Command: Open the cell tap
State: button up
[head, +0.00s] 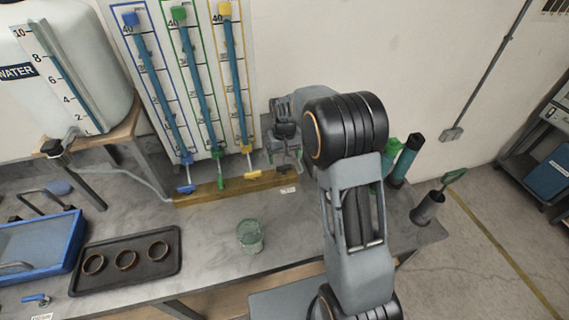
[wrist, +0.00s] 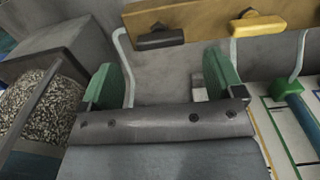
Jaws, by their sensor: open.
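My gripper (head: 285,160) is at the right end of a wooden rail (head: 225,188) at the back of the bench. It is open, with two green fingers spread apart in the wrist view (wrist: 165,85) and nothing between them. A dark tap lever (wrist: 160,39) on the rail lies just beyond the fingertips, not touched as far as I can see. A yellow lever (wrist: 257,26) is to its right. In the head view the yellow (head: 247,175), green (head: 222,181) and blue (head: 185,188) levers hang under the tubes.
A glass beaker (head: 250,236) stands on the bench, with a dark tray (head: 125,276) of three rings to its left. A blue tray (head: 40,252) and a blue lever (head: 37,299) are farther left.

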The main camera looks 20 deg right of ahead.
aim_at(284, 166)
jog(key=shift+f+p, duration=0.3)
jog(key=shift+f, duration=2.05)
jog(key=c, duration=0.9)
